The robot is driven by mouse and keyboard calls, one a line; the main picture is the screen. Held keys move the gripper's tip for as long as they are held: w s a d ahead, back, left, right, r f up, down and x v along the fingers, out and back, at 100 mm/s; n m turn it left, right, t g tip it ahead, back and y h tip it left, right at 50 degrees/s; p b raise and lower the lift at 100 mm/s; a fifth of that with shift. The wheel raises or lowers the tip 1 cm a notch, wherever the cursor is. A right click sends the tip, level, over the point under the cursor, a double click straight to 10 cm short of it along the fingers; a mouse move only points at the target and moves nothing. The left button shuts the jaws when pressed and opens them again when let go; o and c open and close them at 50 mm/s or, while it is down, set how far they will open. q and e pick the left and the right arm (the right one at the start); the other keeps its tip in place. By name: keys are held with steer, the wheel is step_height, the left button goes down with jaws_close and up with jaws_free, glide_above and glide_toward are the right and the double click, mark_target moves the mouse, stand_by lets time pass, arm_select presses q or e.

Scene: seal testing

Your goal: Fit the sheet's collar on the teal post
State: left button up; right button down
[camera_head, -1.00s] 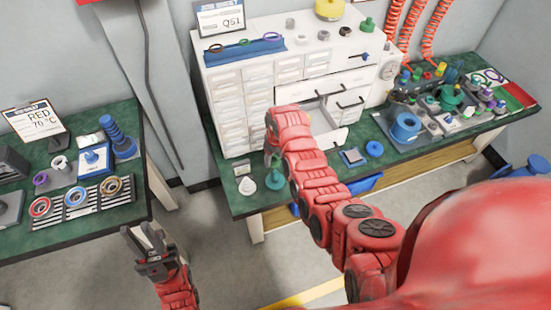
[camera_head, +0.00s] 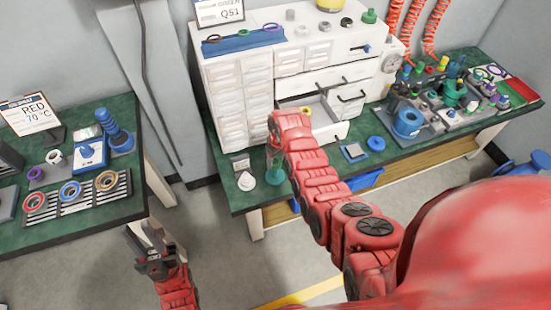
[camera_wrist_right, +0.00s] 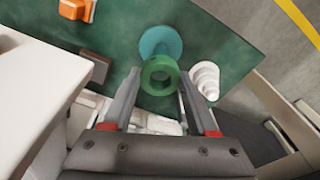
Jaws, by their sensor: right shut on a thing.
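In the right wrist view a green collar (camera_wrist_right: 160,75) is held between the fingertips of my right gripper (camera_wrist_right: 158,88), which is shut on it. The teal post's round base (camera_wrist_right: 161,42) shows just beyond the collar and partly behind it. I cannot tell whether the collar is around the post or above it. In the head view the teal post (camera_head: 275,176) stands near the front left corner of the cabinet table, partly behind my right arm. The order sheet (camera_head: 219,12) stands on the cabinet. My left gripper (camera_head: 145,237) is open and empty.
A white stepped cone (camera_wrist_right: 205,80) stands close beside the post. An orange block (camera_wrist_right: 74,9) lies farther off. The left table (camera_head: 85,225) holds rings and blocks.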

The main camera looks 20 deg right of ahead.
steer(key=shift+f+b, duration=1.3)
steer(key=shift+f, duration=0.6)
stand_by(0.4)
steer(key=shift+c, duration=0.5)
jaws_free()
step_height(320, 180, up, 7)
steer(key=p, duration=0.4)
steer(key=shift+r, duration=0.1)
